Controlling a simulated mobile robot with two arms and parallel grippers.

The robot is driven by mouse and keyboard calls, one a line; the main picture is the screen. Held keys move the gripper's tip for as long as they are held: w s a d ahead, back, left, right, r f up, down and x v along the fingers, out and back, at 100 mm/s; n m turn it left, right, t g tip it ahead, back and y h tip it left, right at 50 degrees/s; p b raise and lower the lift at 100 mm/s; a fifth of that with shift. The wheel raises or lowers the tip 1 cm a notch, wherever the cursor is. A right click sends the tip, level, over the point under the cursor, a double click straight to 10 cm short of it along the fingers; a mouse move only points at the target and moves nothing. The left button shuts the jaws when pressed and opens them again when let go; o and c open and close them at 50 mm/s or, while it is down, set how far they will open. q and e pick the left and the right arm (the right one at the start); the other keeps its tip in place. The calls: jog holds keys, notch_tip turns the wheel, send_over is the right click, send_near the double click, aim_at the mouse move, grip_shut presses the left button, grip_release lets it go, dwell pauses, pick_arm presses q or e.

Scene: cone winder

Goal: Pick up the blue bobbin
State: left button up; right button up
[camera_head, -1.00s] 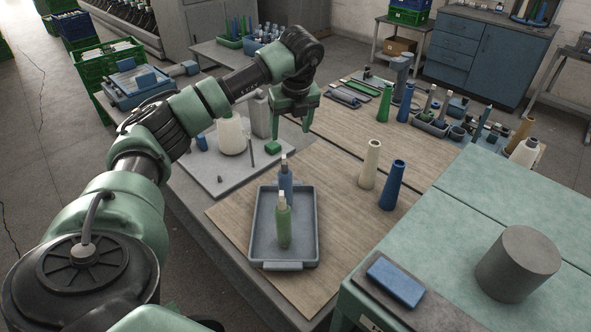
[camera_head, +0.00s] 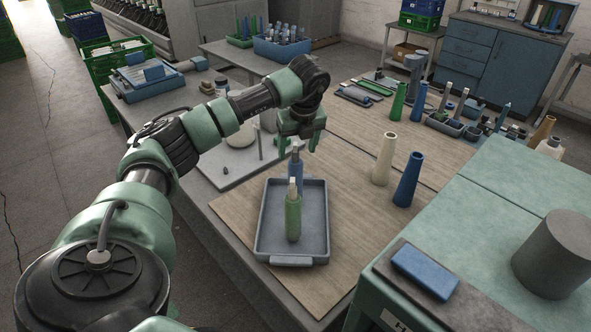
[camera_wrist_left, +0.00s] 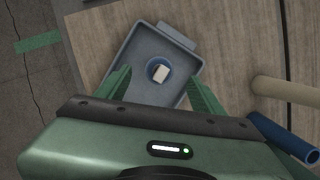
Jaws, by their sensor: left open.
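A blue bobbin (camera_head: 296,172) with a pale top stands upright in a grey tray (camera_head: 262,240). A green bobbin (camera_head: 292,218) with a pale top stands in front of it in the same tray. My left gripper (camera_head: 300,140) is open, points down and hangs just above the blue bobbin. In the left wrist view the open fingers (camera_wrist_left: 161,84) lie either side of the blue bobbin (camera_wrist_left: 152,66), apart from it. I cannot make out the green bobbin in that view. My right gripper is not in view.
A cream cone (camera_head: 384,160) and a blue cone (camera_head: 408,180) stand right of the tray. A white cone (camera_head: 240,160) stands on a pale board behind my left arm. A green machine top (camera_head: 500,215) bounds the right. Bare wooden tabletop surrounds the tray.

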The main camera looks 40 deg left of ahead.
pick_arm(q)
jog(key=p+x, duration=0.1)
jog(key=x, duration=0.2)
jog(key=shift+a+f, duration=0.2)
jog(key=shift+f, duration=0.1)
jog(key=shift+a+f+p, duration=0.1)
jog(key=shift+f+p, duration=0.2)
jog(key=shift+f, duration=0.05)
jog(key=shift+w+f, duration=0.1)
jog(key=shift+f, duration=0.1)
jog(key=c, duration=1.3)
jog(key=shift+o, duration=0.2)
